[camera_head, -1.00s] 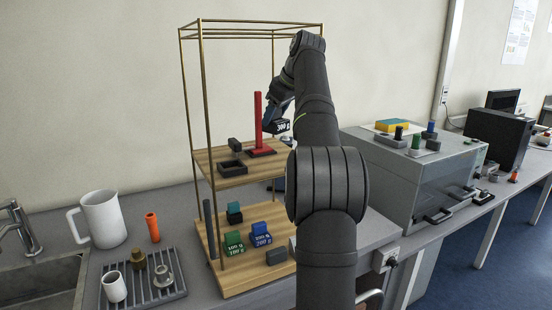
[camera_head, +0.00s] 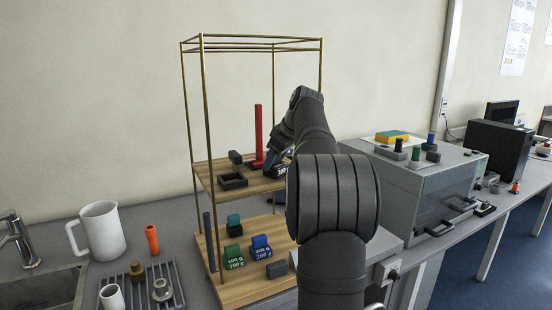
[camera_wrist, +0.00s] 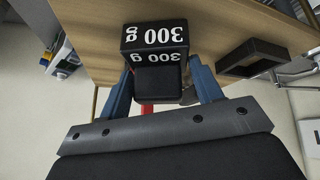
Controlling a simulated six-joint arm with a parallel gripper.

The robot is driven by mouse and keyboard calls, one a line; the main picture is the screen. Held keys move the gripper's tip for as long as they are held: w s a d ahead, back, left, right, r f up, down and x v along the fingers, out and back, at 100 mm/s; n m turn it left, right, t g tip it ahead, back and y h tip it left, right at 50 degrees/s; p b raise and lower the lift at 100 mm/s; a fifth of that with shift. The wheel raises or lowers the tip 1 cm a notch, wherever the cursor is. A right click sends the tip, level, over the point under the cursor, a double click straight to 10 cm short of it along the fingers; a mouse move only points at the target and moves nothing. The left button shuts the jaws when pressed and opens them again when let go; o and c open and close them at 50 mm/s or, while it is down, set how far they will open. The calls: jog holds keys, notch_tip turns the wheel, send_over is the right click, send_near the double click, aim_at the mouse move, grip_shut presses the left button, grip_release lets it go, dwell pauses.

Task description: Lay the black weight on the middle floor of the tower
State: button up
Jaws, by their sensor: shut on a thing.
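The black weight (camera_head: 281,171), marked 300 g, is low over the right part of the tower's middle wooden floor (camera_head: 258,183), right of the red post (camera_head: 258,135). My gripper (camera_head: 277,158) is shut on it. In the wrist view the black weight (camera_wrist: 155,42) sits between the blue fingers of my gripper (camera_wrist: 160,80), with wood behind it. I cannot tell whether the weight touches the floor. My arm hides the right side of the tower.
A black open tray (camera_head: 233,182) and a small dark block (camera_head: 235,157) are on the middle floor's left part. Green (camera_head: 233,258) and blue (camera_head: 261,247) weights stand on the bottom floor. Thin brass posts (camera_head: 208,130) frame the tower.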

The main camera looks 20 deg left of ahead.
jog(key=o, duration=1.2)
jog(key=shift+c, duration=0.2)
jog(key=v, duration=1.2)
